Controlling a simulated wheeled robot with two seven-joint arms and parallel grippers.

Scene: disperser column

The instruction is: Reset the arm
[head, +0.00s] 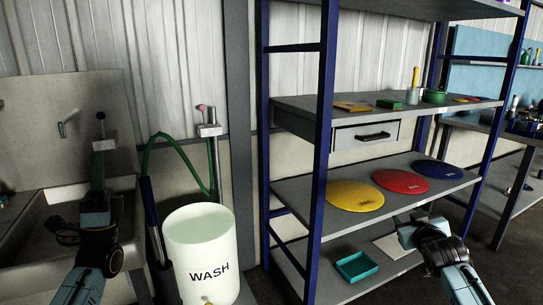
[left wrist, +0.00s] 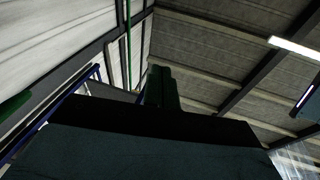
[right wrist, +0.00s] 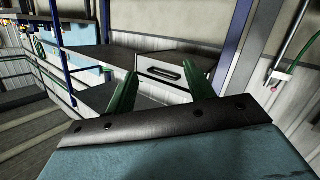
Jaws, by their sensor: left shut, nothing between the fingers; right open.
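My left gripper (head: 97,172) points upward in front of the sink at the left of the head view. Its green fingers are together and hold nothing. In the left wrist view the shut fingers (left wrist: 160,86) stand against the ceiling. My right gripper (head: 424,212) is at the lower right of the head view, in front of the shelf rack; its fingers are mostly hidden there. In the right wrist view its two green fingers (right wrist: 160,90) are spread apart with nothing between them, the rack's drawer showing behind.
A white WASH drum (head: 200,253) stands between the sink (head: 30,235) and the blue-posted rack (head: 325,110). The rack's middle shelf holds yellow (head: 354,196), red (head: 401,182) and blue (head: 437,170) discs. A teal tray (head: 357,267) lies on the lower shelf.

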